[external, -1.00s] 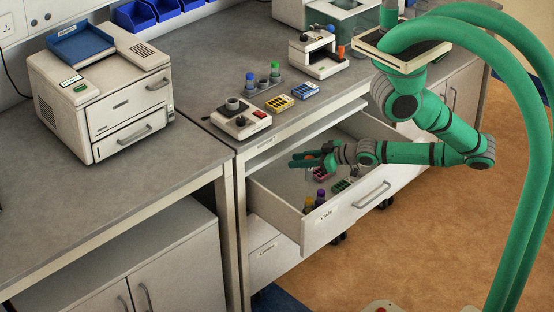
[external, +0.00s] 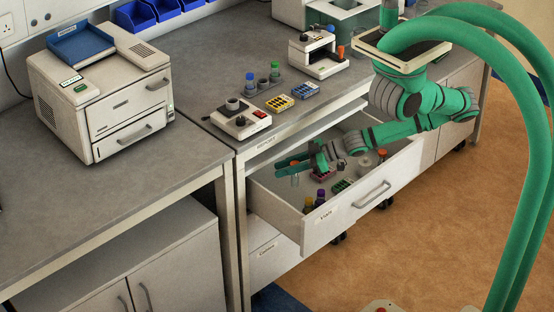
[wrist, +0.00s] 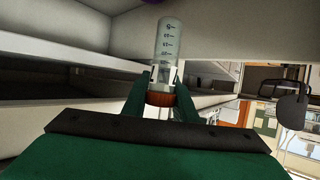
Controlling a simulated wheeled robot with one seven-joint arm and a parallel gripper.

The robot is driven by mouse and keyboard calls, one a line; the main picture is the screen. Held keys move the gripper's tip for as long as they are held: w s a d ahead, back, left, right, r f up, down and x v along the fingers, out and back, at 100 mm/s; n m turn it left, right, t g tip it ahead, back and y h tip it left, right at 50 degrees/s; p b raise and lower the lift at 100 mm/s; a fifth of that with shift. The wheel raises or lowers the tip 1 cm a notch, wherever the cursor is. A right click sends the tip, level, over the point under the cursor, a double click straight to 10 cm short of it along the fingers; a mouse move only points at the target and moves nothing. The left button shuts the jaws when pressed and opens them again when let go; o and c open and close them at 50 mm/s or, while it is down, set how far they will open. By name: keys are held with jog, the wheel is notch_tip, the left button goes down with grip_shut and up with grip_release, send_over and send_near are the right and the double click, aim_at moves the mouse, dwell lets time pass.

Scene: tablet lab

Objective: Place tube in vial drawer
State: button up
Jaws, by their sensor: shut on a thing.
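The tube is clear and graduated with an orange-red cap. In the wrist view my gripper (wrist: 164,92) is shut on the tube (wrist: 168,45) at its cap. In the external view my gripper (external: 284,167) is over the left part of the open vial drawer, with the tube (external: 295,181) hanging below the fingers. The drawer (external: 333,223), white with a "Vials" label, is pulled well out. I cannot tell whether the tube touches the drawer floor.
Inside the drawer are purple- and yellow-capped vials (external: 320,196) near the front, a pink rack (external: 322,173), a green rack (external: 341,186) and an orange-capped item (external: 381,154). The worktop (external: 215,85) above holds several small devices. Bare drawer floor shows at the left.

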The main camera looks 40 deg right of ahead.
notch_tip(320, 180, down, 10)
jog(key=shift+r, duration=0.1)
dwell(0.4)
jog(key=shift+f, duration=0.65)
jog(key=o, duration=1)
jog(key=shift+s+f, duration=0.1)
jog(key=shift+f, duration=0.05)
jog(key=shift+r, duration=0.45)
jog(key=s+d+r, duration=0.3)
jog(key=shift+d+r, duration=0.3)
notch_tip(320, 180, up, 6)
jog(key=shift+a, duration=0.1)
